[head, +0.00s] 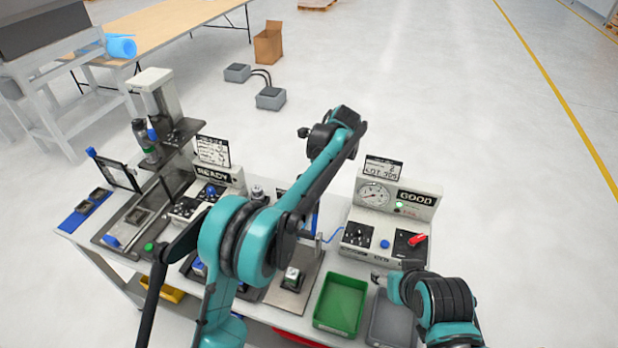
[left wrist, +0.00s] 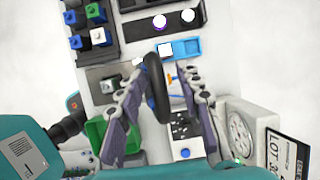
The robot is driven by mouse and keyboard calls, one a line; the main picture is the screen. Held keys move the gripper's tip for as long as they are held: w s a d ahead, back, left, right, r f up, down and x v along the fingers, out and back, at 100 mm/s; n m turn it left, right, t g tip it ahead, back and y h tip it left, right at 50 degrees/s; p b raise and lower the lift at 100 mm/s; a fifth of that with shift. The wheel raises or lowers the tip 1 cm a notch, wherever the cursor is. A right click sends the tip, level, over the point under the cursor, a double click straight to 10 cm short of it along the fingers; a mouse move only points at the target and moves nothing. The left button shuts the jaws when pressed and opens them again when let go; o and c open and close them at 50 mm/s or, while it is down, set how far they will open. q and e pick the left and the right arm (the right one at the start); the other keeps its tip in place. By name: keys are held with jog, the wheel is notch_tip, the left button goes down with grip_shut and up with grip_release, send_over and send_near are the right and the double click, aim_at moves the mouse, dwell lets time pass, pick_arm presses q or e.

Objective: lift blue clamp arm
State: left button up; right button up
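A narrow upright blue piece (head: 317,220), possibly the clamp arm, shows beside my left forearm near a grey fixture plate (head: 285,299). Much of that area is hidden by my arm. In the left wrist view a small blue bit (left wrist: 150,102) lies by the left finger; I cannot tell whether it is the clamp arm. My left gripper (left wrist: 168,72) has its fingers apart, pointing down over the bench, with no clear object held. In the head view it is hidden behind my forearm. My right gripper (head: 378,279) is low beside the grey tray; its opening is too small to judge.
A green tray (head: 325,327) and grey tray (head: 382,322) stand at the bench front. The gauge box (head: 385,190) marked GOOD stands behind them, the READY box (head: 217,180) to the left. A tall post station (head: 155,88) stands further left.

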pick_arm(q)
jog(key=v, duration=1.2)
jog(key=s+a+f+n+t+h+b, duration=0.1)
jog(key=s+a+f+n+b, duration=0.2)
jog(key=s+a+n+b, duration=0.3)
jog(key=s+a+f+n+t+h+b, duration=0.15)
jog(key=s+a+f+n+b, duration=0.25)
jog(key=s+a, duration=0.4)
jog(key=s+a+f+n+t+h+b, duration=0.1)
jog(key=s+a+f+n+b, duration=0.2)
jog(key=s+f, duration=0.5)
jog(key=s+a+f+n+t+b, duration=0.2)
jog(key=s+a+f+n+b, duration=0.2)
jog(key=s+f+n, duration=0.4)
notch_tip(320, 180, down, 4)
jog(key=shift+s+r+h+b, duration=0.15)
jog(key=shift+s+h+b, duration=0.2)
jog(key=shift+s+b, duration=0.5)
